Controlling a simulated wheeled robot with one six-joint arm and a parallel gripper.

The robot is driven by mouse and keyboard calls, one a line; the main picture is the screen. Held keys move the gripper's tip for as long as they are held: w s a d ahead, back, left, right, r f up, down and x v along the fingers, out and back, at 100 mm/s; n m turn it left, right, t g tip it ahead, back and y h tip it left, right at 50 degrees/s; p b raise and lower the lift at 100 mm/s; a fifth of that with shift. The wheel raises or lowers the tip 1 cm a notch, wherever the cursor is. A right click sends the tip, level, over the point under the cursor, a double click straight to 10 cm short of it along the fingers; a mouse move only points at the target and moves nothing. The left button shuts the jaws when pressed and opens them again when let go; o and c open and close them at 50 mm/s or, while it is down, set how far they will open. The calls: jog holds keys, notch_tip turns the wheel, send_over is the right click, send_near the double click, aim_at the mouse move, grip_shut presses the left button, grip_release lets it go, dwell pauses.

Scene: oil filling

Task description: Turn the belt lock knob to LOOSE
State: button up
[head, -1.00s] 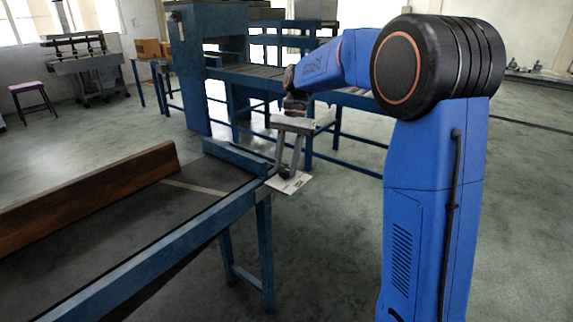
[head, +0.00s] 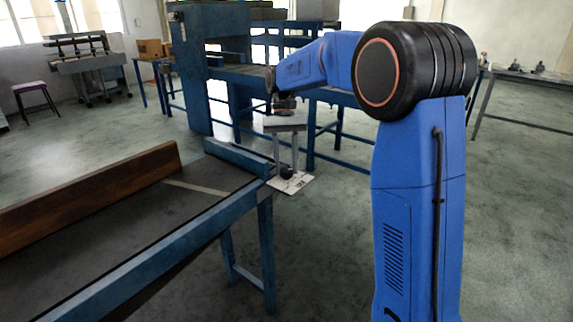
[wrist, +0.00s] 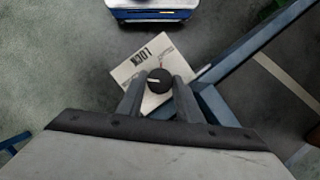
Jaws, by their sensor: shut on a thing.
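A black round knob (wrist: 158,81) with a white mark stands on a pale plate (wrist: 128,70) by the conveyor's end. The plate carries dark lettering, upside down in the wrist view and hard to read, and a small red tick. My gripper (wrist: 158,88) is shut on the knob, one finger on each side. The knob's white mark runs roughly left to right in the wrist view. In the head view the knob (head: 287,173) shows between the lower ends of my gripper's fingers (head: 286,165). The plate (head: 303,182) lies beneath it.
The blue-framed conveyor (head: 215,215) with a brown side board (head: 90,190) fills the lower left. A larger blue machine frame (head: 195,75) stands behind my gripper. Open floor lies between them and on the right.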

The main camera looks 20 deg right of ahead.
dwell(0.3)
jog(key=o, duration=1)
jog(key=shift+w+r, duration=0.1)
jog(key=v, duration=1.7)
jog(key=shift+d, duration=0.1)
